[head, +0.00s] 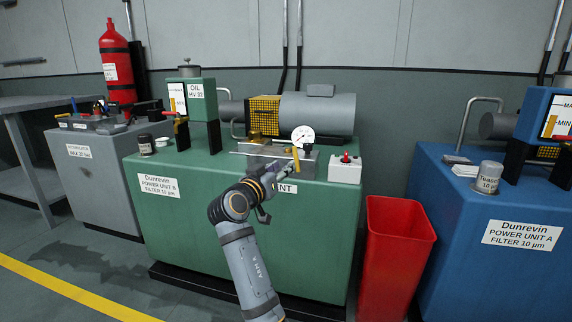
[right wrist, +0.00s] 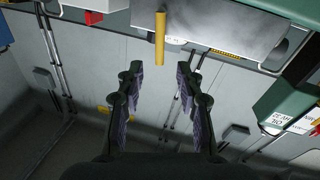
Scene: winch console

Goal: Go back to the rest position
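My right gripper (head: 284,170) is at the front of the green power unit (head: 320,215), close to a small yellow handle (head: 296,159) on its top block. In the right wrist view my right gripper (right wrist: 160,70) is open, its two dark fingers apart with nothing between them. The yellow handle (right wrist: 160,38) shows just beyond the fingertips, in line with the gap and apart from both fingers. My left gripper is not in view.
A red bin (head: 396,250) stands between the green unit and the blue unit (head: 470,260). A grey cabinet (head: 85,185) is at left. Floor is free at the front left.

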